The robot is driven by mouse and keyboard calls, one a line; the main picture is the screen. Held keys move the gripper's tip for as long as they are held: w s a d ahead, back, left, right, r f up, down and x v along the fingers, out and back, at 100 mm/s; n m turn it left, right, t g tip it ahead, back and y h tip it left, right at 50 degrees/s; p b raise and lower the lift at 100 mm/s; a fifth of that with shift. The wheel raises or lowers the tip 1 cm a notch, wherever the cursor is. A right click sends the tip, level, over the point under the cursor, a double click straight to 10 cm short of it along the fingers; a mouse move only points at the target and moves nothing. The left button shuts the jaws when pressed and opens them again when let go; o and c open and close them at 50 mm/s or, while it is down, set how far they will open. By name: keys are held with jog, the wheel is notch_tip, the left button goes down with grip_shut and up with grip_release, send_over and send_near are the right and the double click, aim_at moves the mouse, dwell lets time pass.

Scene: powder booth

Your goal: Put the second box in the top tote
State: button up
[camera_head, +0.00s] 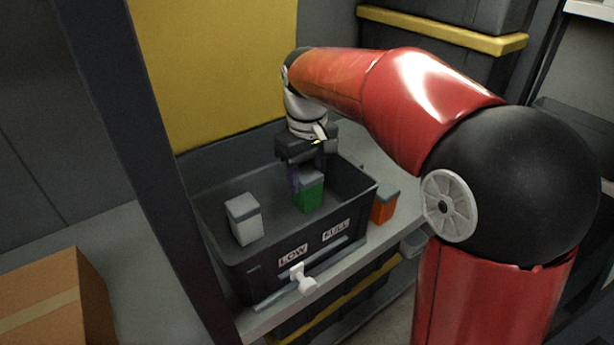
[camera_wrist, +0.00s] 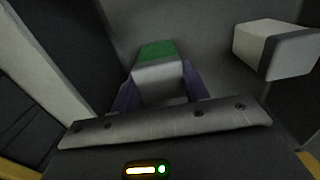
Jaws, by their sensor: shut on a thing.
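The top tote (camera_head: 265,262) is a black open bin on a grey shelf, with "LOW" and "FULL" labels on its front. My gripper (camera_head: 309,181) reaches down into its right part, shut on a green box (camera_head: 308,198) with a grey top. In the wrist view the green box (camera_wrist: 157,72) sits between my purple fingers (camera_wrist: 157,92). A white box with a grey top (camera_head: 244,220) stands in the tote's left part, apart from my gripper; it also shows in the wrist view (camera_wrist: 268,45). Whether the green box touches the tote floor is hard to tell.
An orange box with a grey top (camera_head: 384,204) stands on the shelf (camera_head: 405,222) just right of the tote. A white clip (camera_head: 302,279) is on a bar at the tote's front. A dark upright post (camera_head: 150,170) stands to the left. A cardboard box (camera_head: 55,300) is lower left.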

jog(key=shift+f, duration=0.15)
jog(key=o, duration=1)
jog(key=shift+o, duration=0.2)
notch_tip(320, 180, up, 12)
jog(key=r+p, duration=0.1)
jog(key=p, duration=0.2)
jog(key=s+d+f+m+t, duration=0.2)
jog(key=s+d+f, duration=0.3)
jog(key=s, duration=0.5)
jog(key=s+d+f+m+t, duration=0.3)
jog(key=s+d+f+m, duration=0.1)
jog(key=s+d, duration=0.4)
jog(key=shift+s+d+f+m+t, duration=0.35)
jog(key=shift+s+f, duration=0.55)
jog(key=shift+s, duration=0.3)
